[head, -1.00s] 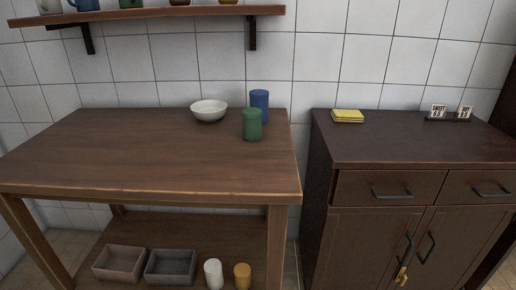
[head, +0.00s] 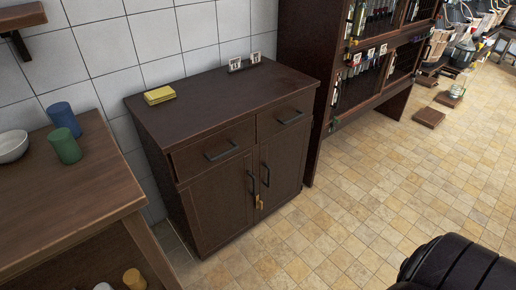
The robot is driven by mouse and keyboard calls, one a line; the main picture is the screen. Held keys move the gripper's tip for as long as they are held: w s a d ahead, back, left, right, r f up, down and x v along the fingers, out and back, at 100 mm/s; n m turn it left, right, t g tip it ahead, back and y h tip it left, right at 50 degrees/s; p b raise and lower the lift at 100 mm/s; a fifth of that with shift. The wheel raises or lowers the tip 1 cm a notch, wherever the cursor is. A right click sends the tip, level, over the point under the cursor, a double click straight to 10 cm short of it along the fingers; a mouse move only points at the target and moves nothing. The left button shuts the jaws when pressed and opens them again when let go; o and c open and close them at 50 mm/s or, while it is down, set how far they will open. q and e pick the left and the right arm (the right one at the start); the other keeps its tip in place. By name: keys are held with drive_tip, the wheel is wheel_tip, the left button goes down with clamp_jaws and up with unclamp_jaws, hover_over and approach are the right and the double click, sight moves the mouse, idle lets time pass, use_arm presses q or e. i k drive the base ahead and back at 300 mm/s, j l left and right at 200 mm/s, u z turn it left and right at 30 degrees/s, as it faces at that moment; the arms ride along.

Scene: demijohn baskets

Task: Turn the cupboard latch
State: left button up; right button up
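The dark brown cupboard (head: 222,196) stands against the tiled wall, left of centre in the head view. It has two drawers above two doors, all closed, with black bar handles. A small brass-coloured latch (head: 259,202) sits between the two doors, just below their handles. It is too small to tell its exact position. Neither gripper is in view. A black rounded part of my own body shows at the lower right corner, well apart from the cupboard.
A wooden table (head: 92,205) with a bowl (head: 13,146) and blue (head: 64,119) and green (head: 65,148) canisters stands at the left. A yellow stack (head: 159,95) lies on the cupboard. A tall dark cabinet (head: 296,62) stands to its right. The tiled floor (head: 330,215) in front is clear.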

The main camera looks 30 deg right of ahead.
sight(259, 204)
drive_tip(key=z, duration=1.1)
drive_tip(key=l+u, duration=0.2)
drive_tip(key=i+j, duration=0.05)
drive_tip(key=j, duration=0.05)
